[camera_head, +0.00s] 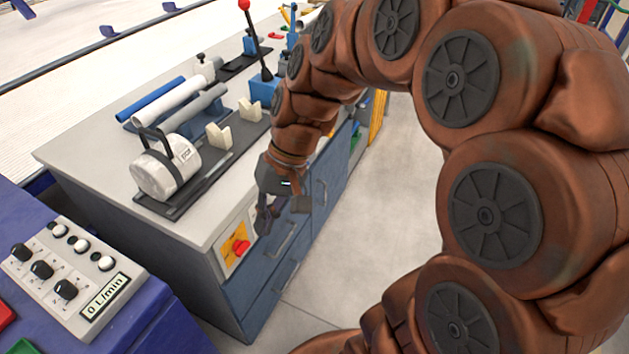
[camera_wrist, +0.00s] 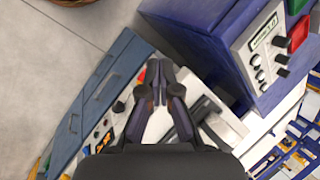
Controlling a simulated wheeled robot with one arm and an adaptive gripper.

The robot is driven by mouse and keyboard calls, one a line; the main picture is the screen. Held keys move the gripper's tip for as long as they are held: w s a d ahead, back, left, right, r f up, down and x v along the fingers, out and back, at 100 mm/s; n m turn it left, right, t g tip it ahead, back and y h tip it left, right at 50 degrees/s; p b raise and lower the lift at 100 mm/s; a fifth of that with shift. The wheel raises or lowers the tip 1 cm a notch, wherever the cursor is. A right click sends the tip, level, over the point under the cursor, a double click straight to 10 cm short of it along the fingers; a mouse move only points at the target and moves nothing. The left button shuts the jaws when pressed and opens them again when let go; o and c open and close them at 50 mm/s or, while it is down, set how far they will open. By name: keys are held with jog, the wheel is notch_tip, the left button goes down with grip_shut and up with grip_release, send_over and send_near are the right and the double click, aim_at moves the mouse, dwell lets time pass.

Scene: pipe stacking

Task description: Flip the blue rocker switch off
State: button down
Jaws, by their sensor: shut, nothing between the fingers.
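I cannot make out a blue rocker switch in either view. A pale switch panel (camera_head: 228,259) with a yellow plate and a red knob (camera_head: 241,247) is on the end of the grey-topped workbench. My gripper (camera_head: 268,222) is beside that panel, up and to its right in the head view, and may hide part of it. In the wrist view my gripper (camera_wrist: 159,70) has its dark fingertips together with nothing between them. I cannot tell whether the fingers touch anything.
The workbench top (camera_head: 92,150) carries pipes, a white roll (camera_head: 163,172) and a red-knobbed lever (camera_head: 253,35). A control box (camera_head: 75,280) with black knobs and a display stands at lower left. Blue drawers (camera_head: 262,288) are below the bench. Open floor (camera_head: 375,210) lies to the right.

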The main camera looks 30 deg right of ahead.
jog(key=w+d+f+m+t+y+b, duration=0.2)
jog(key=w+d+f+t+b, duration=0.1)
jog(key=w+d+f+b, duration=0.4)
jog(key=w+d+f+m+t+y+b, duration=0.1)
jog(key=w+d+f+m+t+b, duration=0.25)
jog(key=w+d, duration=0.5)
jog(key=w+d+f+m+t+b, duration=0.1)
jog(key=d+f+b, duration=0.2)
jog(key=d, duration=0.4)
jog(key=w+d+f+m+t+h+b, duration=0.1)
jog(key=w+d+f+t+b, duration=0.1)
jog(key=d, duration=0.5)
jog(key=w+d+f+m+t+b, duration=0.1)
jog(key=w+d+f+m+b, duration=0.1)
jog(key=d+f+b, duration=0.2)
jog(key=d+f, duration=0.2)
jog(key=d, duration=0.2)
jog(key=shift+t+h, duration=0.3)
jog(key=shift+t, duration=0.05)
jog(key=shift+w+a, duration=0.1)
jog(key=shift+w, duration=0.05)
jog(key=r+b+x, duration=0.1)
jog(key=b+x, duration=0.2)
jog(key=x, duration=1)
jog(key=shift+w+a+f, duration=0.25)
jog(key=shift+w+a, duration=0.15)
jog(key=shift+w, duration=0.1)
